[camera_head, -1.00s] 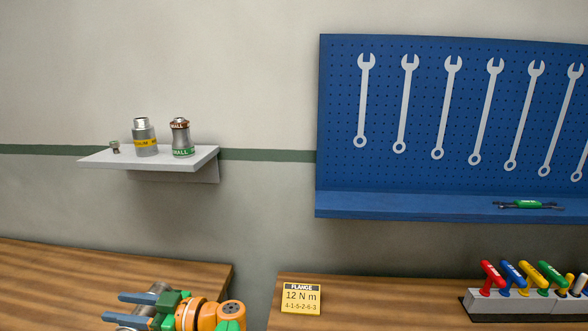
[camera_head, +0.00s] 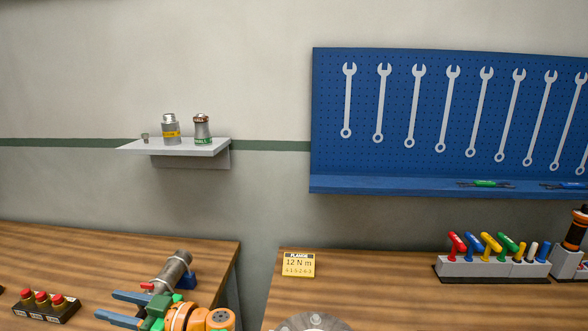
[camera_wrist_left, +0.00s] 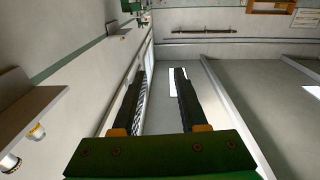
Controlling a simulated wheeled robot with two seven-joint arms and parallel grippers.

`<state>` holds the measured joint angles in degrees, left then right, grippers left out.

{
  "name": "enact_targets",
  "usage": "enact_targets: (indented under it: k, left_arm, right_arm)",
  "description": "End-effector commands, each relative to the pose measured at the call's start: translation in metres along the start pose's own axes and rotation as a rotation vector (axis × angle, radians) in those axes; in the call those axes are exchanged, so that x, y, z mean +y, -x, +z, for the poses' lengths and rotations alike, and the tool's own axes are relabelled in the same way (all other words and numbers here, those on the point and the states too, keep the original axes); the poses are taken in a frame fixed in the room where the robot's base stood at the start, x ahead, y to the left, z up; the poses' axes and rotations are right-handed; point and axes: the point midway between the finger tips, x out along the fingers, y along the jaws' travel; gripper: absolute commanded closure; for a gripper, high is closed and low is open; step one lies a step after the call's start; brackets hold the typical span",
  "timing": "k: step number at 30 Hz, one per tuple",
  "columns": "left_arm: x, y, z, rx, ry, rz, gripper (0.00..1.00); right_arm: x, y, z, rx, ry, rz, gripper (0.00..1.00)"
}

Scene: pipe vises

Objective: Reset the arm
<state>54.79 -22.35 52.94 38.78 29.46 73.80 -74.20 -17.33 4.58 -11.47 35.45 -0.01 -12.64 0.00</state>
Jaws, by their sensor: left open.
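My left gripper (camera_head: 105,304) is at the lower left of the head view, over the left wooden bench, its two blue fingers spread and pointing left. Nothing is between them. In the left wrist view the two dark fingers (camera_wrist_left: 163,70) stand apart with empty space and a far wall beyond. A grey metal pipe piece with a blue part (camera_head: 174,272) is just behind the gripper; whether they touch cannot be told. My right gripper is in neither view.
A wall shelf (camera_head: 190,149) holds small fittings. The left bench carries a block with red-topped pieces (camera_head: 45,303). A gap separates it from the right bench (camera_head: 380,285), with a yellow torque card (camera_head: 298,264) and a rack of coloured handles (camera_head: 490,265). A blue pegboard (camera_head: 330,120) holds wrenches.

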Motion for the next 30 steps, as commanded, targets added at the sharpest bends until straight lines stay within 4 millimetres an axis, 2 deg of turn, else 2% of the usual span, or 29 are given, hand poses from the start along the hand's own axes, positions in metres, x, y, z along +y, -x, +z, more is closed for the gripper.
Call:
enact_targets:
  k: [5,11,14,16,20,22,24,25,27,30]
  left_arm:
    - [0.006,-0.021,0.001,0.071,0.032,0.102,0.57]
    - [0.02,-0.04,-0.001,0.164,0.054,0.31,0.57]
    - [0.031,-0.042,0.001,0.198,0.042,0.477,0.57]
    - [0.039,-0.036,0.005,0.204,0.017,0.62,0.57]
    - [0.05,0.0,0.03,0.135,-0.099,0.946,0.57]
    - [0.043,0.038,0.06,0.019,-0.218,1.145,0.57]
    - [0.02,0.081,0.096,-0.145,-0.361,1.305,0.57]
    - [0.007,0.096,0.11,-0.215,-0.416,1.348,0.57]
    - [-0.023,0.124,0.133,-0.355,-0.524,1.411,0.57]
    - [-0.065,0.153,0.155,-0.519,-0.646,1.448,0.57]
  right_arm:
    - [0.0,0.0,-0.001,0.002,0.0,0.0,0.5]
    - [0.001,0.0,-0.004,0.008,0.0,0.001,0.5]
    - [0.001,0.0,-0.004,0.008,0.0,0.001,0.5]
    - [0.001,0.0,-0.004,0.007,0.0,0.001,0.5]
    - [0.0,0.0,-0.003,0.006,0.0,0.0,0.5]
    - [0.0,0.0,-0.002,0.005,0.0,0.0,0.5]
    - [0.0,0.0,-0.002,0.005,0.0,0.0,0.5]
    - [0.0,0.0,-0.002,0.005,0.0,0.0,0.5]
    - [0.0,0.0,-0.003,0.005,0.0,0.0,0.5]
    - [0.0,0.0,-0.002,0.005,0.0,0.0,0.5]
